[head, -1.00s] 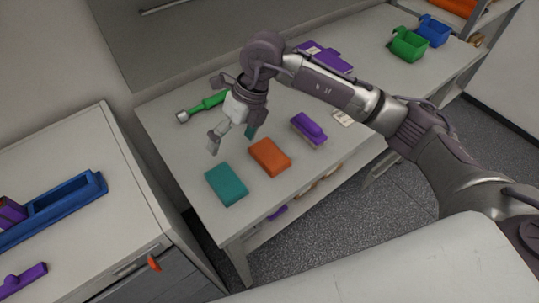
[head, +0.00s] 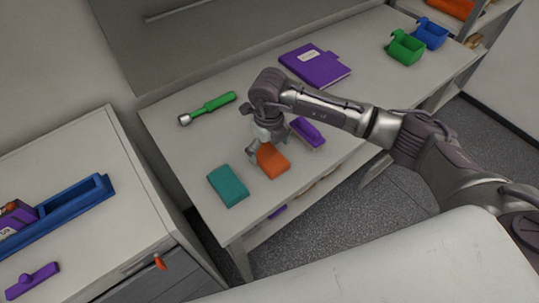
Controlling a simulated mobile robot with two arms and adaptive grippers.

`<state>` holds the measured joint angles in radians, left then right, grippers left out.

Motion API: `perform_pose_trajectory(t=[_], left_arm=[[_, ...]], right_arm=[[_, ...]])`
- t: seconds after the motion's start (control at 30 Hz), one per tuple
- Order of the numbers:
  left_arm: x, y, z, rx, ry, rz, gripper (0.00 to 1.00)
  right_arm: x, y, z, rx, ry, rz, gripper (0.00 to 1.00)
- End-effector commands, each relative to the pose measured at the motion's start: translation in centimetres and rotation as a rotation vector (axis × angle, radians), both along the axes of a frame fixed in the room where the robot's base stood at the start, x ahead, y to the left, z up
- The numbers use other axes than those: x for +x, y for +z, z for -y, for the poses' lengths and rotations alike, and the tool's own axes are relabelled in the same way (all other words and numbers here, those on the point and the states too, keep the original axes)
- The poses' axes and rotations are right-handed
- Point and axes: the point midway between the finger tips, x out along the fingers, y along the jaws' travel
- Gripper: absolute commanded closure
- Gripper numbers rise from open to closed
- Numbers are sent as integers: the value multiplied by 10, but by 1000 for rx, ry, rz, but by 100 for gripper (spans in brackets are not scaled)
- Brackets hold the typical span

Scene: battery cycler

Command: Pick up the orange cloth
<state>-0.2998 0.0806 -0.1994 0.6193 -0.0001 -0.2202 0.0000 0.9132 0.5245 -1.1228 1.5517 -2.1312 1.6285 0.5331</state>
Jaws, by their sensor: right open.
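The orange cloth (head: 272,163) is a folded, block-like piece on the light table (head: 172,163), between a teal cloth and a purple brush. My right gripper (head: 264,150) is over the far-left part of the orange cloth, pointing down, with its jaws open. One finger shows at the cloth's left edge; the other finger is hidden, so I cannot tell whether either touches the cloth. My left gripper is not in view.
The teal cloth (head: 228,186) lies close on the left and the purple brush (head: 307,132) close on the right. A green-handled tool (head: 212,104) and a purple folder (head: 315,66) lie behind. Green (head: 405,47) and blue (head: 431,33) bins stand at the far right.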

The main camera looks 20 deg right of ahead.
Motion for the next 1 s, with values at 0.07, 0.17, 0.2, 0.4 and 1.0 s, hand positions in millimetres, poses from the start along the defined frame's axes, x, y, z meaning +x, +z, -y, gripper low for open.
perform_pose_trajectory(t=[0.07,0.17,0.2,0.4,1.0], left_arm=[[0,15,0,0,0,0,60],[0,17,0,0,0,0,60],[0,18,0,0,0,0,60],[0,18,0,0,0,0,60],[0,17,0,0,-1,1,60]], right_arm=[[-2,-8,3,0,-2,-5,0],[-1,-24,3,1,-1,-4,0],[0,-28,3,1,-1,-3,0],[0,-35,3,0,0,0,0],[0,-34,3,1,0,1,60]])
